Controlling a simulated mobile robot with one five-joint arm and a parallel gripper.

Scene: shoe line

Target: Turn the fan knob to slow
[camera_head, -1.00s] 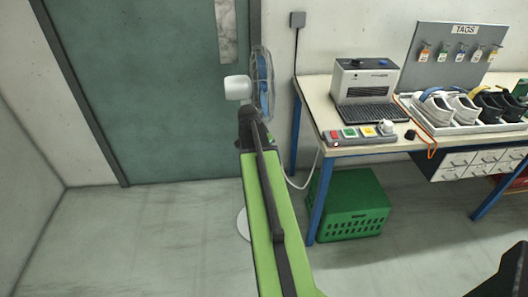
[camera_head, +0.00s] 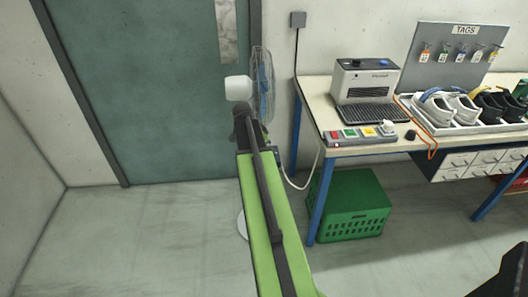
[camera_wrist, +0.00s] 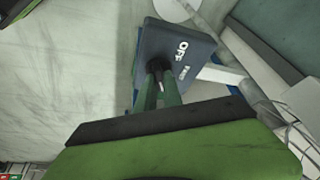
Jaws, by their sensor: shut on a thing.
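The fan (camera_head: 264,84) stands in front of the green door, with its blue-bladed cage seen at an angle and partly hidden by my arm. In the wrist view its dark control box (camera_wrist: 178,42) carries a white OFF mark and a smaller word that is hard to read. My gripper (camera_wrist: 159,70) reaches the face of this box, with its fingers close together on the knob. In the head view my arm covers the gripper and the box.
A workbench (camera_head: 350,151) stands to the right with a grey machine (camera_head: 365,80), coloured buttons (camera_head: 358,133) and a tray of shoes (camera_head: 459,128). A green crate (camera_head: 350,205) sits below it. The floor to the left is clear.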

